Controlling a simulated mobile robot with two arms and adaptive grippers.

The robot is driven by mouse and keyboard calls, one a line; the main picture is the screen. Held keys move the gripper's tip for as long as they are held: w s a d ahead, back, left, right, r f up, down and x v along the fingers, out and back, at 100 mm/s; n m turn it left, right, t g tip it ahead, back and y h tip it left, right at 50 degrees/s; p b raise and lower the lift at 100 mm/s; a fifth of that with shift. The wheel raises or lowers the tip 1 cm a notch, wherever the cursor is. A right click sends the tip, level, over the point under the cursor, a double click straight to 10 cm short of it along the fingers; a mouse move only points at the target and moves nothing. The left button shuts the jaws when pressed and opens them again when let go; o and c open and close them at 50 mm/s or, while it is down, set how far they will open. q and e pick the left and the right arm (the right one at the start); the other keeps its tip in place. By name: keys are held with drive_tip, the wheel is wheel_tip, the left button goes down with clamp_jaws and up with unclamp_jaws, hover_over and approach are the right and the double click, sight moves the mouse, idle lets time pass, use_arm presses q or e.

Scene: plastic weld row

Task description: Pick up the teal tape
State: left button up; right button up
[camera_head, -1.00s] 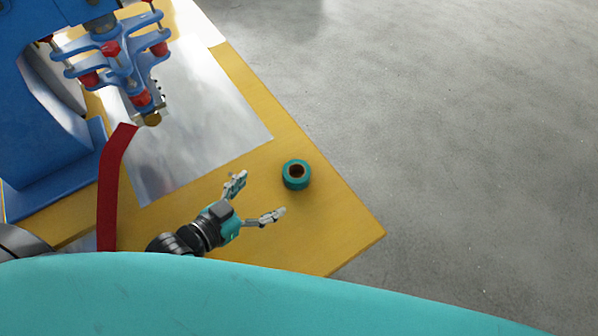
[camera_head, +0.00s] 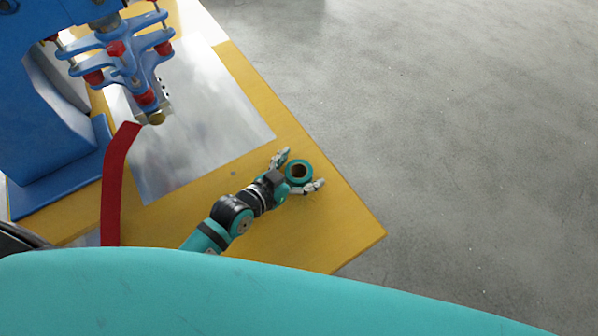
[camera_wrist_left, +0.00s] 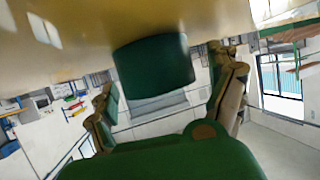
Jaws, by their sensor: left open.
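The teal tape (camera_head: 299,164) is a short roll with a brown core, lying flat near the right edge of the yellow table. My left gripper (camera_head: 302,171) is open, with one finger on either side of the roll in the head view. In the left wrist view the tape (camera_wrist_left: 153,66) appears dark green, in front of and between the spread fingers of the gripper (camera_wrist_left: 168,88). I see gaps beside it there, so the fingers are not closed on it. My right gripper is not in view.
The yellow table (camera_head: 335,215) ends just right of the tape, with grey floor (camera_head: 470,150) beyond. A blue machine (camera_head: 45,130) with red-capped clamps stands at the left over a metal plate (camera_head: 205,125). A red strip (camera_head: 115,190) hangs in front of it.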

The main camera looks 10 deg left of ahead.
use_arm(q)
drive_tip(key=c, duration=1.3)
